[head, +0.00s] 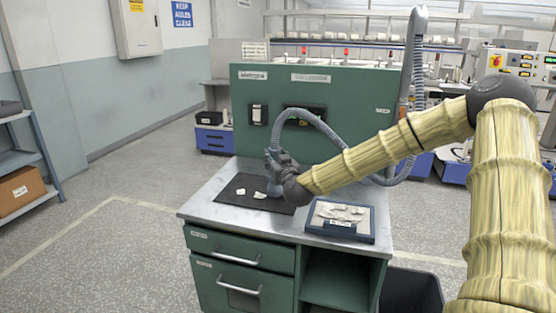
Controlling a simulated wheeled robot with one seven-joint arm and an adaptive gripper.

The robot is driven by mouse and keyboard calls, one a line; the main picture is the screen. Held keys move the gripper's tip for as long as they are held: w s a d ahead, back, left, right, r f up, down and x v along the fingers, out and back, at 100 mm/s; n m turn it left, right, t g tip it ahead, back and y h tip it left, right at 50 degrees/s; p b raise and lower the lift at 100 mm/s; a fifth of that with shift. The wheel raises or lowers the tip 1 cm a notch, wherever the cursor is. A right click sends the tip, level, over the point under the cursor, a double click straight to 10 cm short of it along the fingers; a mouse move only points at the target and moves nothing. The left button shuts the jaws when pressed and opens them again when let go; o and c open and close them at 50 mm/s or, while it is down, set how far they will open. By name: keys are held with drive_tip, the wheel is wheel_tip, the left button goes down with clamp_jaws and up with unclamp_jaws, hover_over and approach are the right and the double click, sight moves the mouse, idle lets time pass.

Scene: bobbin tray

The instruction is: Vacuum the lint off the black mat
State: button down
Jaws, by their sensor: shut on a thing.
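The black mat (222,194) lies on the grey metal worktop of the green bench. Two pale tufts of lint show on it, one left (240,191) and one near the middle (260,195). My gripper (274,170) is above the mat's right part, shut on the vacuum nozzle (275,189), which points down at the mat. The grey ribbed hose (309,117) arches up from my gripper and runs behind my arm to the post on the right. The gripper and nozzle hide part of the mat. I cannot tell whether the nozzle touches it.
A blue-rimmed tray (333,230) with pale scraps stands right of the mat. The green machine panel (268,112) rises behind the worktop. A dark bin (412,292) stands on the floor at right. Shelving with a cardboard box (20,190) is far left. The left floor is clear.

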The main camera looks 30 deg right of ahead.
drive_tip(key=shift+w+a+b, duration=0.5)
drive_tip(key=shift+w+a, duration=1.5)
drive_tip(key=shift+a, duration=0.15)
drive_tip(key=shift+w+a, duration=0.1)
drive_tip(key=w+a, duration=0.4)
drive_tip(key=w, duration=0.1)
drive_tip(key=shift+w+a+b, duration=0.3)
drive_tip(key=shift+w+b, duration=0.1)
idle(0.5)
drive_tip(key=shift+r, duration=0.1)
idle(0.8)
drive_tip(key=shift+r+p, duration=1.9)
drive_tip(key=shift+r, duration=1.05)
